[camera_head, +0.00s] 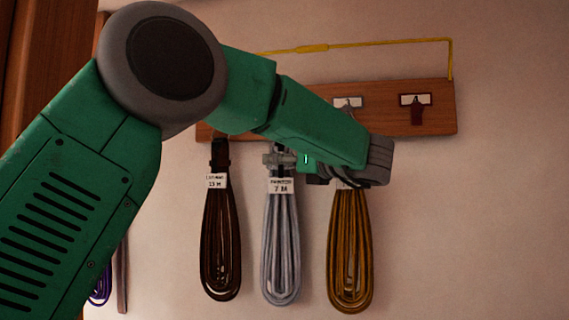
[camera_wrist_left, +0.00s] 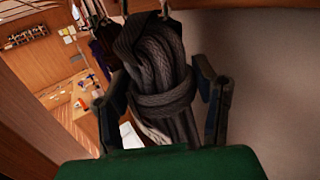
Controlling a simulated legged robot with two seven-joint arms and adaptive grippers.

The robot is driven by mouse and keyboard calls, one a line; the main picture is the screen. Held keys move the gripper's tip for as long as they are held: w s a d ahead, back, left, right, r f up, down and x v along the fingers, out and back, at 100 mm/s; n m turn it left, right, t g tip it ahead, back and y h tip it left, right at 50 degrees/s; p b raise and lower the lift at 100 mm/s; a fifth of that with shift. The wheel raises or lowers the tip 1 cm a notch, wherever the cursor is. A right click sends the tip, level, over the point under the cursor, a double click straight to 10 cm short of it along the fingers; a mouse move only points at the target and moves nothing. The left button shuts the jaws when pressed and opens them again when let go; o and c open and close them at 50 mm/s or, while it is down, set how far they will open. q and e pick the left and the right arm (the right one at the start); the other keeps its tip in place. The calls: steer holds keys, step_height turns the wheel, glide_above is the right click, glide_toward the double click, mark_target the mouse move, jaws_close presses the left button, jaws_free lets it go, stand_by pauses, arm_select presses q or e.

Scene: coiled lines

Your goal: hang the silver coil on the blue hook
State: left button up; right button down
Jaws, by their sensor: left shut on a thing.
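The silver coil (camera_head: 281,245) hangs straight down in the head view, with a white label reading 7 M near its top. My left gripper (camera_head: 281,159) is shut on the coil's wrapped neck, just above the label. In the left wrist view, the silver coil (camera_wrist_left: 160,75) looks dark grey and sits between the two fingers of the left gripper (camera_wrist_left: 165,90). I cannot make out a blue hook; my arm covers part of the hook board. Whether the coil's top loop touches a hook is hidden. My right gripper is out of view.
A wooden board (camera_head: 438,115) carries a dark red hook (camera_head: 416,110) and a white plate (camera_head: 348,102). A dark brown coil (camera_head: 220,250) hangs left of the silver one, a golden coil (camera_head: 350,250) right. A yellow line (camera_head: 390,43) runs above. A purple coil (camera_head: 101,288) shows low left.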

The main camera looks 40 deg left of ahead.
arm_select(q)
steer(key=o, duration=1.8)
steer(key=shift+c, duration=0.2)
steer(key=shift+d, duration=0.1)
steer(key=d, duration=0.8)
steer(key=shift+s+f, duration=0.2)
steer(key=shift+s, duration=0.05)
